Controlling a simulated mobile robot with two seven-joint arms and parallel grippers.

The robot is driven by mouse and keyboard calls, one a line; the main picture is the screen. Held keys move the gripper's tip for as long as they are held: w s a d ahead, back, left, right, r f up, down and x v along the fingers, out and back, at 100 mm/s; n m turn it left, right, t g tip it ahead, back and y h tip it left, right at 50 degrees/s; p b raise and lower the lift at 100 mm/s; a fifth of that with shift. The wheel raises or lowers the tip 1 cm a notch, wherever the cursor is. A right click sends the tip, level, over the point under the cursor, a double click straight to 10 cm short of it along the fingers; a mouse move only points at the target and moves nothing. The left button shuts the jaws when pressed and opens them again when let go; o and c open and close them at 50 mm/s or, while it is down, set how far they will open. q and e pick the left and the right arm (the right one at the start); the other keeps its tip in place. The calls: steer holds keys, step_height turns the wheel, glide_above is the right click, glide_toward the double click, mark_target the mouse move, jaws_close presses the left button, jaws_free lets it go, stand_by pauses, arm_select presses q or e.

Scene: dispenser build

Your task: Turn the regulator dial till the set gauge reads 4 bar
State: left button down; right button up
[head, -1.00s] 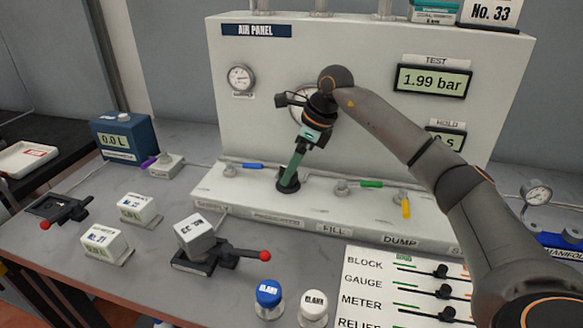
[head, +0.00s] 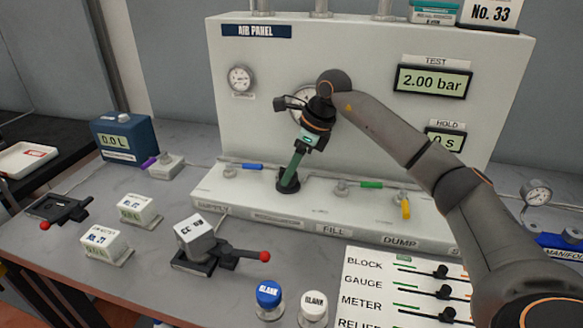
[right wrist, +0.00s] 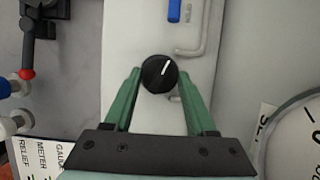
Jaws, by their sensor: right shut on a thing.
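The regulator dial (head: 288,186) is a black round knob on the white ledge of the air panel. In the right wrist view the dial (right wrist: 159,74) has a white pointer mark, tilted slightly right of straight up. My right gripper (right wrist: 160,75) is shut on it, one green finger on each side; in the head view the gripper (head: 291,179) reaches down to it. A gauge (head: 299,92) behind my right wrist is mostly hidden. Part of a large gauge (right wrist: 300,145) shows in the right wrist view, its needle not readable. My left gripper is not in view.
The test display (head: 433,82) reads 2.00 bar, and the hold display (head: 445,137) reads 0 s. A blue-handled valve (head: 252,166), a green one (head: 371,184) and a yellow one (head: 406,208) sit on the ledge near the dial. A supply gauge (head: 241,78) is at the left.

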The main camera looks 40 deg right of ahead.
steer(key=shift+c, duration=1.2)
steer(key=shift+r+m, duration=0.1)
steer(key=shift+m, duration=0.3)
steer(key=m+h, duration=0.1)
steer(key=m, duration=0.1)
steer(key=m+t+p, duration=0.1)
steer(key=m, duration=0.1)
steer(key=shift+s+a+m+h+p, duration=0.1)
steer(key=shift+a+m+h+p, duration=0.1)
steer(key=shift+m+h+p, duration=0.15)
steer(key=m+h, duration=0.1)
steer(key=m, duration=0.2)
steer(key=shift+a+m+h, duration=0.2)
steer(key=shift+m+h, duration=0.05)
steer(key=shift+h, duration=0.1)
steer(key=m+h, duration=0.1)
steer(key=m, duration=0.3)
steer(key=shift+a+m+h, duration=0.1)
steer(key=shift+m+h, duration=0.2)
jaws_close()
steer(key=o, duration=1.4)
jaws_free()
steer(key=shift+c, duration=0.2)
